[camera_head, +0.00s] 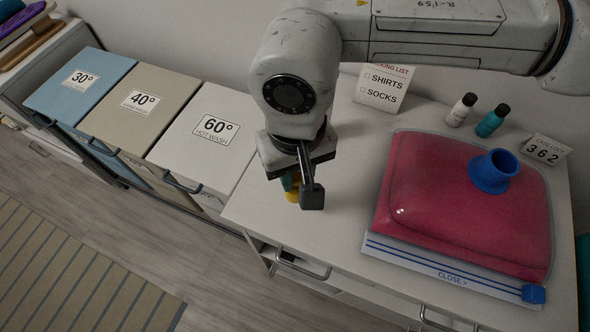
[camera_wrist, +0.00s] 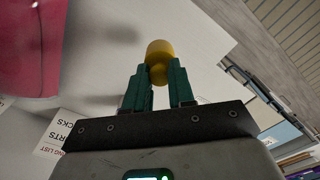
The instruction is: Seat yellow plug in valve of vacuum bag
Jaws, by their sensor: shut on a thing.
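My gripper (camera_wrist: 158,88) is shut on the yellow plug (camera_wrist: 159,54), a small rounded yellow piece held between the green fingers in the wrist view. In the head view, the plug (camera_head: 292,197) is mostly hidden behind my gripper, above the counter's left part. The vacuum bag (camera_head: 450,200), red and puffed up, lies on the right part of the counter. Its blue valve (camera_head: 493,172) stands up from the top with a round open mouth. A blue slider (camera_head: 533,294) sits at the right end of the bag's closing strip. My gripper is left of the bag, apart from it.
A shopping or packing list card (camera_head: 382,88), a white bottle (camera_head: 461,110), a teal bottle (camera_head: 492,121) and a 362 card (camera_head: 541,150) stand behind the bag. Blue, beige and white laundry bins (camera_head: 205,135) are at left. The counter (camera_head: 330,225) between gripper and bag is clear.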

